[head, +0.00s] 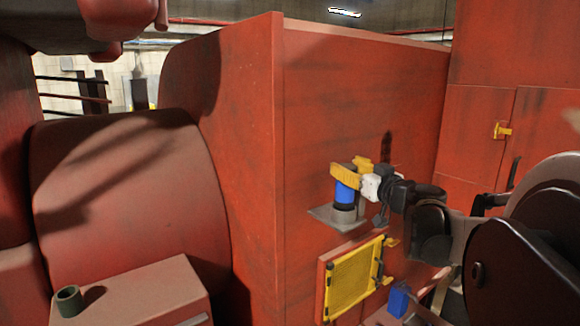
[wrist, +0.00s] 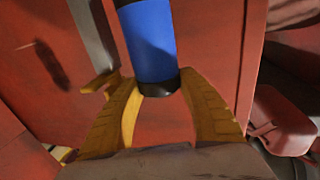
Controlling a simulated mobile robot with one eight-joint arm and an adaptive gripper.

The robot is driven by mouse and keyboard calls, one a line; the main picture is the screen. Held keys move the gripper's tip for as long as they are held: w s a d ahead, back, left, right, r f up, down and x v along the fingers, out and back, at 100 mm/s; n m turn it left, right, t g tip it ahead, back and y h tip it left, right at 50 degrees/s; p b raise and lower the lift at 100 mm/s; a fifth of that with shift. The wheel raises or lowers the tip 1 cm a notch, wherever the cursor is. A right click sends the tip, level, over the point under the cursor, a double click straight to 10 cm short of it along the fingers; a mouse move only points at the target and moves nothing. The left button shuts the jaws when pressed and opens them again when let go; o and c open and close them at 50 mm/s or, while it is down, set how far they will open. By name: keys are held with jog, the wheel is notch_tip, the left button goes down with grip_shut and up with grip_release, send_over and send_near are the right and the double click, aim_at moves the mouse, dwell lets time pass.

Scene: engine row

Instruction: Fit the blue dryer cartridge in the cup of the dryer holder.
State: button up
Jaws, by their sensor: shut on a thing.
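The blue dryer cartridge (head: 345,194) is upright below my yellow gripper fingers, with a dark band at its lower end. My gripper (head: 347,176) is shut on its upper part. The dryer holder (head: 323,214) is a grey plate on the red wall, with a grey cup (head: 343,217) on it. The cartridge's lower end is at the cup's rim in the head view; I cannot tell whether it is inside. In the wrist view the cartridge (wrist: 152,40) shows between the fingers of my gripper (wrist: 160,92); the cup's mouth is not clear there.
Below the holder is a yellow mesh panel (head: 353,283) in a red frame. Another blue block (head: 398,300) is at the lower right. A green cup-like piece (head: 69,301) stands on a ledge at the lower left. The red wall is close behind the holder.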

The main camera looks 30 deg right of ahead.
aim_at(345, 186)
jog(key=shift+f+b, duration=1.45)
jog(key=shift+f, duration=0.5)
jog(key=o, duration=1.4)
jog(key=shift+a+r, duration=0.1)
jog(key=shift+o, duration=0.2)
jog(key=shift+r, duration=0.1)
